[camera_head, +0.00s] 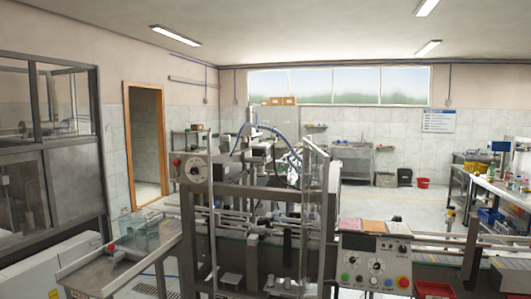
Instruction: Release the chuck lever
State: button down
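A metal-framed machine (264,190) with clear panels, rails and tubing stands in the middle of the view. I cannot pick out the chuck lever with certainty; the parts among the frame are too small and crowded. A box with a round dial (196,168) and a red knob (176,162) sits at the machine's upper left. A control panel (376,264) with several coloured buttons and dials is at its front right. My gripper is not in view, so its state and what it holds are not shown.
A metal side table (95,270) with clear containers (133,226) juts out at the lower left. A conveyor (440,258) runs off to the right. A cluttered bench (500,195) stands at the far right. Open floor (395,203) lies behind, with a red bin (422,183).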

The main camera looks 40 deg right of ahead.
aim_at(263, 151)
jog(key=z, duration=0.1)
jog(key=i, duration=1.5)
jog(key=u, duration=0.5)
